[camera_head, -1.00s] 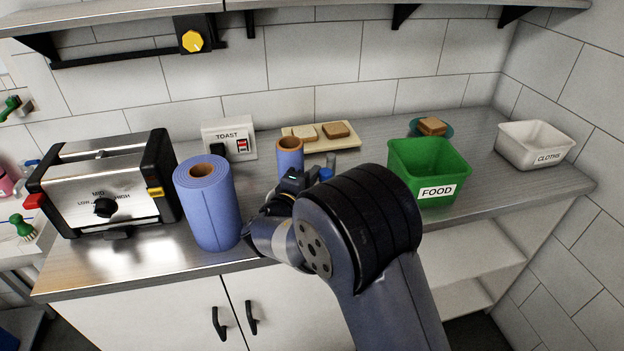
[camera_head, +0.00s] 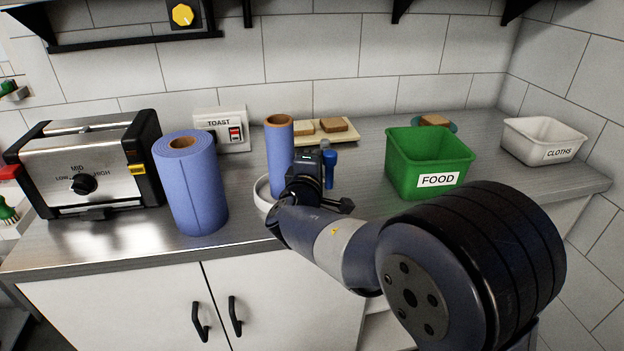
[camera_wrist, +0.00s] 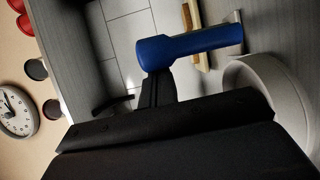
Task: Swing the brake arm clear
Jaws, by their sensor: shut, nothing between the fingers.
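A blue-capped post or lever (camera_head: 329,165), which looks like the brake arm, stands just right of the slim blue roll (camera_head: 279,150). The roll is upright on a pale round base (camera_head: 263,190). In the wrist view the blue piece (camera_wrist: 195,44) lies across the picture just beyond my fingertips. My gripper (camera_wrist: 156,88) is shut and empty, with its tips at or very close to the left end of the blue piece; I cannot tell whether they touch. In the head view my wrist hides the fingertips and part of the base.
A thick blue roll (camera_head: 190,185) and a toaster (camera_head: 85,165) stand on the left. A green FOOD bin (camera_head: 428,160) and white CLOTHS bin (camera_head: 543,140) are on the right. A board with bread (camera_head: 343,134) lies behind. The counter between roll and green bin is mostly free.

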